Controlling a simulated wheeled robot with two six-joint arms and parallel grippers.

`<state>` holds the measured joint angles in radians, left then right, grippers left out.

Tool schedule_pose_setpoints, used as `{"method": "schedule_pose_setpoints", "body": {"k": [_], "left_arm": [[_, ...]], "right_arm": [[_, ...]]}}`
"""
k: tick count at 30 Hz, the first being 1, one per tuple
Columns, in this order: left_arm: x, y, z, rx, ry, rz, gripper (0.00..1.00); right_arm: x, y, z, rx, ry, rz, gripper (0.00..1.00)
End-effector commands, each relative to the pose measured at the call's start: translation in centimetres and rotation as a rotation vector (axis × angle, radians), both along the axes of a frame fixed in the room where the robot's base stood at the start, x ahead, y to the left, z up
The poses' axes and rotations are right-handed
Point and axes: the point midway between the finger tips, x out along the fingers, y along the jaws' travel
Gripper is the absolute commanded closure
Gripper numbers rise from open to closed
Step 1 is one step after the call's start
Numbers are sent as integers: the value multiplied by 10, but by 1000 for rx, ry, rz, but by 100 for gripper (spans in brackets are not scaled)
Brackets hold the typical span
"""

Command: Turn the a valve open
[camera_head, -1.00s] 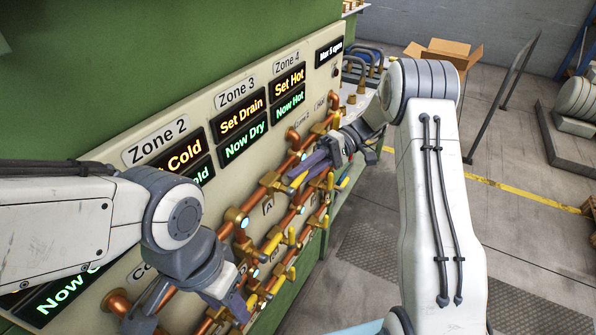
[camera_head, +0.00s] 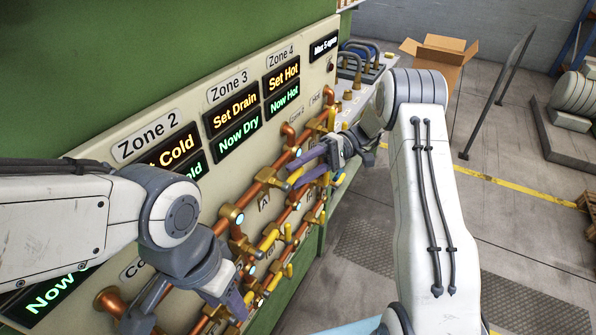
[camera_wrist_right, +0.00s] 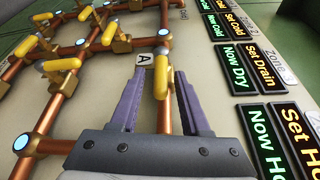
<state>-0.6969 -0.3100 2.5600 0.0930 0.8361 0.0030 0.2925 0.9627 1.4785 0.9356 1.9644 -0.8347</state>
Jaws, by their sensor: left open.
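The valve panel (camera_head: 160,212) carries copper pipes with several yellow-handled valves. In the right wrist view, a valve with a yellow handle (camera_wrist_right: 163,77) stands beside the label A (camera_wrist_right: 145,60). My right gripper (camera_wrist_right: 158,85) is open, with one purple finger on each side of this handle. Contact with the handle cannot be made out. In the head view, my right gripper (camera_head: 298,168) is at the pipes below the Zone 4 signs, and its fingers partly hide the valve. The label A also shows there (camera_head: 264,201). My left gripper (camera_head: 188,308) is open at the panel's lower left, holding nothing visible.
Other yellow valve handles (camera_wrist_right: 62,64) and pipes crowd the panel close to my right gripper. Lit signs (camera_head: 238,125) run along the panel's top. A cardboard box (camera_head: 438,58) and a dark rail (camera_head: 495,85) stand on the floor beyond.

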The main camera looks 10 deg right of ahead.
Motion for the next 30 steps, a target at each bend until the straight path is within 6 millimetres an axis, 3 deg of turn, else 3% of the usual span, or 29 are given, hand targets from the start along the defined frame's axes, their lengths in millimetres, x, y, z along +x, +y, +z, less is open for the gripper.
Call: {"method": "schedule_pose_setpoints", "body": {"k": [11,16,20,30], "left_arm": [[0,0,-2,0,0,0,50],[0,0,-14,0,0,-1,50],[0,0,7,0,0,-1,50],[0,0,61,0,-1,-9,50]], "right_arm": [[1,2,2,-1,-4,1,49],[0,2,19,0,-7,0,49],[-3,-3,52,1,0,-2,49],[-44,-49,89,0,2,-4,49]]}}
